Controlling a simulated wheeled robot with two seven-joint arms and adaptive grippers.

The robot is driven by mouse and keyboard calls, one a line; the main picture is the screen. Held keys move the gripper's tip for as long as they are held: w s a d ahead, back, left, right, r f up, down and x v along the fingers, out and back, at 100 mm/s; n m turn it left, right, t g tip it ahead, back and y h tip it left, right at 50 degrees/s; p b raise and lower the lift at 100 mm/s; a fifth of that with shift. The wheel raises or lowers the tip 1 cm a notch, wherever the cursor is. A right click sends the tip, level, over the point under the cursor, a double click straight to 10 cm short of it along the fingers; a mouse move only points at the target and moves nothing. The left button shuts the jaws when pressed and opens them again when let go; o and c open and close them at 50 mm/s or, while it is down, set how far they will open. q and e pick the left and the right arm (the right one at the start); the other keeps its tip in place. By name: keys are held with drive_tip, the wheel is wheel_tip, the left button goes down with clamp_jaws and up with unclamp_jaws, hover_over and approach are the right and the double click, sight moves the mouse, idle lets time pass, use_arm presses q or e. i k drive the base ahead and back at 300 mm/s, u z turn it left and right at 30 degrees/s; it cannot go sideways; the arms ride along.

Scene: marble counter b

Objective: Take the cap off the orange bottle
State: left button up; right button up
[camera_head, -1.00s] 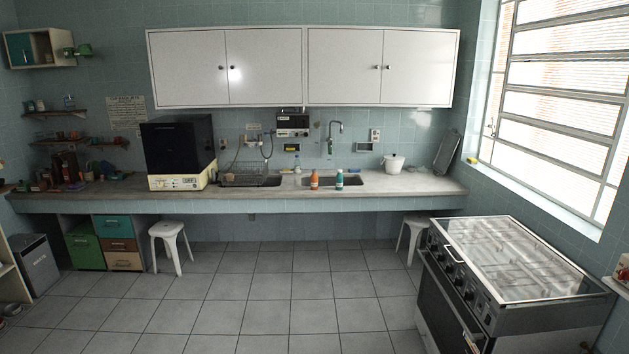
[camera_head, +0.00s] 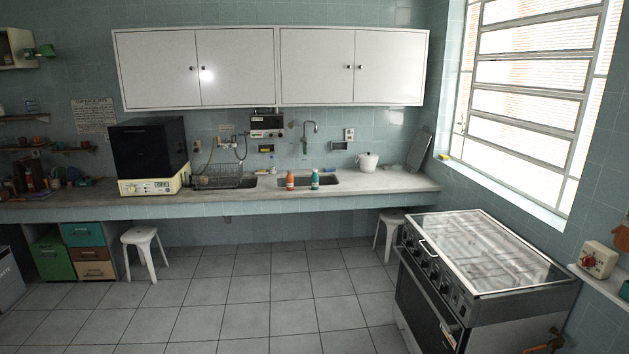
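The orange bottle (camera_head: 290,182) stands upright near the front edge of the counter (camera_head: 230,196), at the sink. Its top looks pale, but it is too small to make out the cap clearly. A teal bottle (camera_head: 315,180) stands upright just to its right, a small gap apart. Neither of my grippers shows in the head view, and the bottles are across the room from me.
Open tiled floor (camera_head: 235,300) lies between me and the counter. A stove (camera_head: 485,260) stands at the right, by the window wall. White stools (camera_head: 147,250) stand under the counter. A dish rack (camera_head: 217,178) sits left of the bottles.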

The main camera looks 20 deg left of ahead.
sight(290, 178)
drive_tip(key=u, duration=0.6)
drive_tip(key=i, duration=2.1)
drive_tip(key=u, duration=0.75)
drive_tip(key=i, duration=1.95)
drive_tip(key=z, duration=0.6)
drive_tip(key=i, duration=2.15)
drive_tip(key=z, duration=0.55)
